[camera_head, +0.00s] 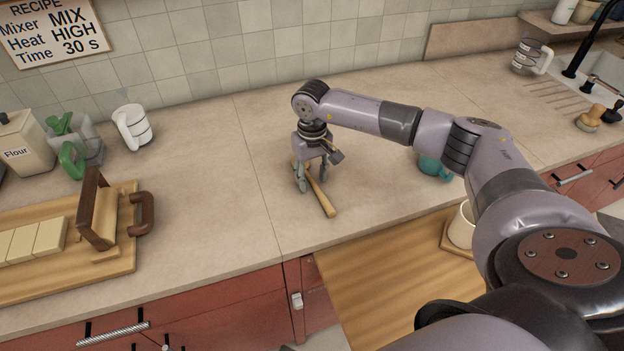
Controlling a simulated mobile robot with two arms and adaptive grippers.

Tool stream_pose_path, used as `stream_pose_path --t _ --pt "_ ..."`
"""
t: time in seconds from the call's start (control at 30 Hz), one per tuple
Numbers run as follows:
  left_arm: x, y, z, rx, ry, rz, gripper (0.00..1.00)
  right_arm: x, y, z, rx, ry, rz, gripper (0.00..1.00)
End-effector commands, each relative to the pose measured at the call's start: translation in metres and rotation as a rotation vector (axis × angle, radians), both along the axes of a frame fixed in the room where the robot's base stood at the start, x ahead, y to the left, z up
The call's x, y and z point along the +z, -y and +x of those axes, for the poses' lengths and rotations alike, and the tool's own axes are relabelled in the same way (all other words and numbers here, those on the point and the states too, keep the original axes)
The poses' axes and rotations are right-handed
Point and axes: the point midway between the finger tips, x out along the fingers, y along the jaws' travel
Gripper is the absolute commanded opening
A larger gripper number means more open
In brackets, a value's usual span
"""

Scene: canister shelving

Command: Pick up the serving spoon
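A wooden utensil, apparently the serving spoon (324,200), lies on the countertop near the middle of the view. Its handle points toward the counter's front edge. Its far end is mostly hidden behind my gripper, so I cannot make out the bowl. My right gripper (312,182) points down at the spoon from above. Its fingers are spread, one on each side of the handle, low near the counter. I see a gap between the fingers and cannot tell whether either touches the handle. My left gripper is not in view.
A wooden board (125,262) with pale blocks and a brown-handled press is at left. A white measuring cup (131,127) and flour canister (24,145) stand behind it. A teal cup (431,168) sits partly behind my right arm. The counter left of the spoon is clear.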

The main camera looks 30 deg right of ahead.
Motion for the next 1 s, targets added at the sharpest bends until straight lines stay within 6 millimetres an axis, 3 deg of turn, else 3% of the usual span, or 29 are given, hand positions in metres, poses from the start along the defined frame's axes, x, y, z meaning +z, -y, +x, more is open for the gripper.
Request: stream_pose_path --t 0.63,1.0 --pt "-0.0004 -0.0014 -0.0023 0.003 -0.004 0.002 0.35 0.0005 -0.0002 0.0 0.0 0.0 0.0 0.01" --pt "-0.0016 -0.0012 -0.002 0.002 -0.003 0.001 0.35 0.0031 -0.0002 0.0005 0.0 0.002 0.001 0.0"
